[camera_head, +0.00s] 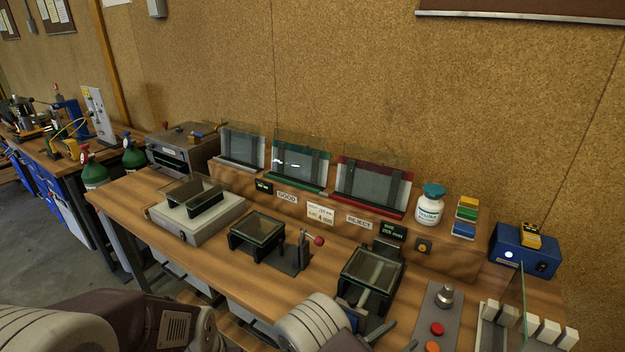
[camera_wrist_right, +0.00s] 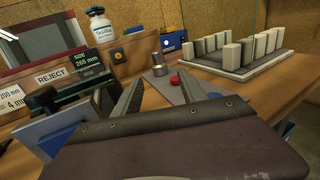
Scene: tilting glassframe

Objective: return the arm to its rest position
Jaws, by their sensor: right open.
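My right arm (camera_head: 315,322) comes in at the bottom middle of the head view, low over the bench's front edge. Its gripper (camera_head: 396,338) is partly cut off at the bottom of that view. In the right wrist view the two dark fingers of the right gripper (camera_wrist_right: 163,90) stand apart with nothing between them. They point toward a grey panel with a red button (camera_wrist_right: 175,80) and a metal knob (camera_wrist_right: 159,66). My left arm (camera_head: 100,322) shows at the bottom left of the head view; its gripper is out of the picture.
The wooden bench (camera_head: 120,205) carries a black frame fixture (camera_head: 372,272), another fixture (camera_head: 257,232) with a red-knobbed lever, and a grey scale-like box (camera_head: 197,222). Glass panes stand in racks behind. A slotted block rack (camera_wrist_right: 235,62), white bottle (camera_head: 430,208) and blue box (camera_head: 524,252) are at right.

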